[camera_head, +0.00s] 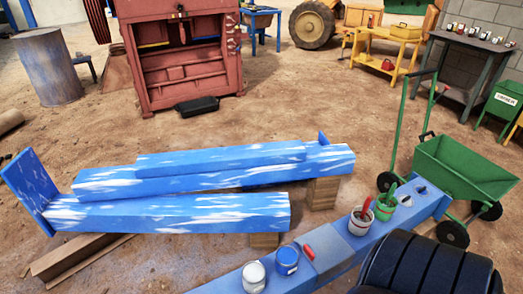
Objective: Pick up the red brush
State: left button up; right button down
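A red-handled tool (367,205), apparently the red brush, stands in a pale pot (360,224) on a blue beam (340,254) at the lower right. Its lower end is hidden inside the pot. A second, small red object (309,252) lies on the same beam nearer to me; it is too small to identify surely. Neither of my grippers shows in the head view.
A green-handled tool (390,194) stands in a green pot (384,209) beside the pale pot. A white can (253,276) and a blue can (287,260) stand nearer. A green cart (465,168) is behind. A dark ribbed shape fills the lower right corner.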

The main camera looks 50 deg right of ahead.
aim_at(362, 218)
jog(key=z, duration=2.4)
jog(key=u, duration=1.1)
jog(key=i+l+u, duration=0.1)
jog(key=l, duration=0.35)
jog(key=i+l+u, duration=0.1)
jog(key=l, duration=0.35)
jog(key=i, duration=0.05)
